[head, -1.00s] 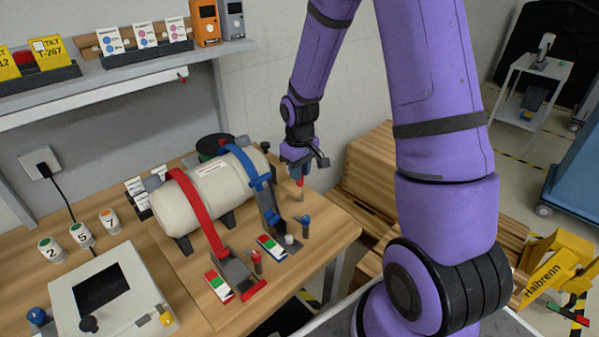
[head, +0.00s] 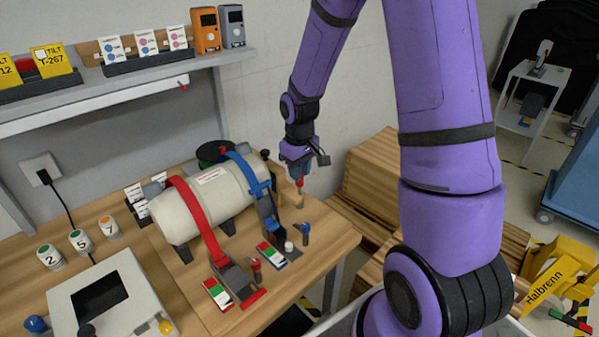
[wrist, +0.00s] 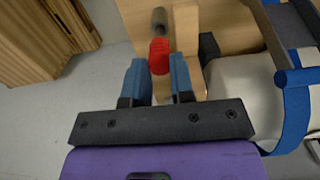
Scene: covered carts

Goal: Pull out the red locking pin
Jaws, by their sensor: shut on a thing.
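My gripper (head: 298,176) is over the right end of the bench and points down. Its blue fingers, also in the wrist view (wrist: 153,85), are shut on a red ribbed piece (wrist: 159,58). A grey shaft (wrist: 158,20) shows beyond it. In the head view the red piece (head: 299,184) hangs just below the fingers. I cannot tell whether its lower end is free of the bench. Another red-topped dark pin (head: 256,265) stands beside the red strap's ratchet (head: 236,279). A blue-topped one (head: 306,231) stands by the blue strap's ratchet.
A cream cylinder (head: 205,205) lies strapped on the bench, left of my gripper. The blue strap (wrist: 294,110) is close at the right in the wrist view. Wooden crates (head: 378,180) stand right of the bench. A shelf (head: 120,85) runs above at the left.

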